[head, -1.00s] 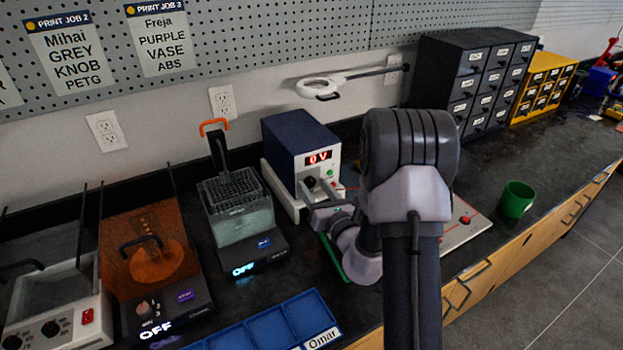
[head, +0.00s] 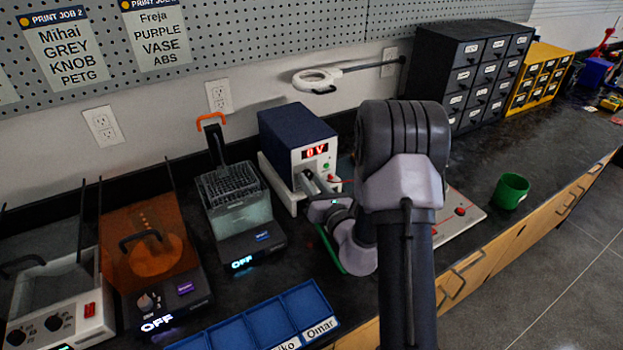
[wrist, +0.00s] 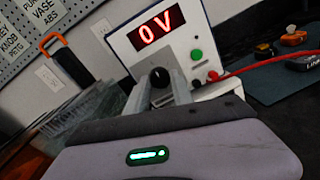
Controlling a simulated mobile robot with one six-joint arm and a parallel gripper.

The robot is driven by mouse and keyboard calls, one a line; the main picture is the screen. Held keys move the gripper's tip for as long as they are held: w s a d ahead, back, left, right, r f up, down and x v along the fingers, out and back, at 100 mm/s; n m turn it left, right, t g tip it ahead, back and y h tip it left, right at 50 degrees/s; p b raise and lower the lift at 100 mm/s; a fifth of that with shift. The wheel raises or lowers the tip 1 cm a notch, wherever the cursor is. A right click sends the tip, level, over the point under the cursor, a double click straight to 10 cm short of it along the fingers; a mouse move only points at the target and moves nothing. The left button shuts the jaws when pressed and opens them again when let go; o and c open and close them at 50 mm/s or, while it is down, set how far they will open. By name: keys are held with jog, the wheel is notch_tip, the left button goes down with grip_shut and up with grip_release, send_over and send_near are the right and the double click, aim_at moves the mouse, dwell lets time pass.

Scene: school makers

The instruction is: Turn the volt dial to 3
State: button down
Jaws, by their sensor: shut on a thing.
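The power supply (head: 286,131) is a dark blue box with a white front, standing at the back of the bench. Its red display (head: 315,151) reads "0 V", and the wrist view shows the same reading on the display (wrist: 155,27). The volt dial (wrist: 159,78) is a black round knob below the display. My gripper (wrist: 166,90) is at the front panel with its fingers on either side of the dial, shut on it. In the head view my gripper (head: 318,188) hides most of the dial.
A green button (wrist: 196,55) and a red plug with a red cable (wrist: 214,75) are right of the dial. A wire-basket tank (head: 236,205) stands to the left. A blue sectioned tray (head: 265,325) lies in front. A green cup (head: 511,190) stands at the right.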

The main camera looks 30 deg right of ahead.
jog(key=m+p, duration=0.2)
jog(key=p, duration=0.1)
jog(key=m+p, duration=0.3)
jog(key=shift+r, duration=0.4)
jog(key=m+p, duration=0.3)
jog(key=shift+g+p, duration=0.3)
jog(key=shift+p, duration=0.05)
jog(key=shift+d+f+m+y+p, duration=0.15)
jog(key=shift+m+y+p, duration=0.15)
jog(key=shift+m+p, duration=0.75)
jog(key=shift+f+m, duration=0.1)
jog(key=shift+m, duration=0.15)
jog(key=c, duration=1.1)
grip_release()
